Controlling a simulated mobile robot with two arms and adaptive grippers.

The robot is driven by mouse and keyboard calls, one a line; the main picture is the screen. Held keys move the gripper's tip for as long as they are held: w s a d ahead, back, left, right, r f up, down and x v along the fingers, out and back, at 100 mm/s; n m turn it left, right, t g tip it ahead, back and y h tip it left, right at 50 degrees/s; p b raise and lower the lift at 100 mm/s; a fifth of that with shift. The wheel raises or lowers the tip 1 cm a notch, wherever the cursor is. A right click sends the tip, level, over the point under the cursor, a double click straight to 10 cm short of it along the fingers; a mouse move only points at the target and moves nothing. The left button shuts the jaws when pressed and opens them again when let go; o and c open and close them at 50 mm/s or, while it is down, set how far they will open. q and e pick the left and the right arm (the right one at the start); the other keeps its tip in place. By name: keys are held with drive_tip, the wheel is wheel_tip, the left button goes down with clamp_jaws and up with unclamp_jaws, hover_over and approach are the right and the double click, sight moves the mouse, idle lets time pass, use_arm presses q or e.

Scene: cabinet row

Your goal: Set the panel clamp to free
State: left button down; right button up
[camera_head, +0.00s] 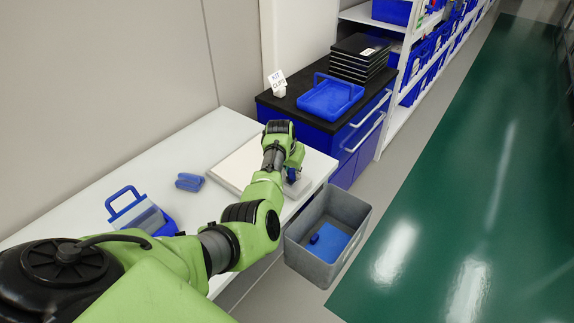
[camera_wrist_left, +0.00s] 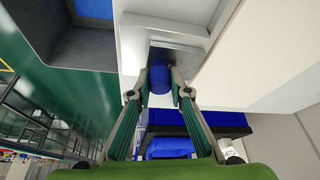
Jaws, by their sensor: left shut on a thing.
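The white panel (camera_head: 238,166) lies flat on the white worktop near its far right end. At its right edge sits a small grey metal fitting (camera_head: 298,186), which looks like the panel clamp; my arm partly covers it. In the left wrist view a blue rounded knob (camera_wrist_left: 158,79) stands in front of a grey metal plate (camera_wrist_left: 178,54). My left gripper (camera_wrist_left: 159,92) is shut on the blue knob, with one finger at each side. In the head view the left gripper (camera_head: 293,170) is over the fitting, largely hidden by its own wrist. The clamp's setting cannot be read. My right gripper is not in view.
A grey bin (camera_head: 334,257) with blue items stands right of the worktop (camera_head: 118,170). Behind, a blue cabinet (camera_head: 340,146) carries a blue tray (camera_head: 330,98) and stacked black trays (camera_head: 358,60). Green floor is clear.

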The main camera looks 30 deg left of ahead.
use_arm(q)
drive_tip(key=d, duration=0.1)
drive_tip(key=d+p, duration=0.1)
drive_tip(key=shift+s+d+r, duration=0.15)
drive_tip(key=shift+d, duration=0.4)
drive_tip(key=shift+f, duration=0.2)
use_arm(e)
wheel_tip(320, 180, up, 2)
use_arm(q)
drive_tip(key=c, duration=1.9)
unclamp_jaws()
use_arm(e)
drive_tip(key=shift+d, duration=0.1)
use_arm(q)
drive_tip(key=v, duration=1.2)
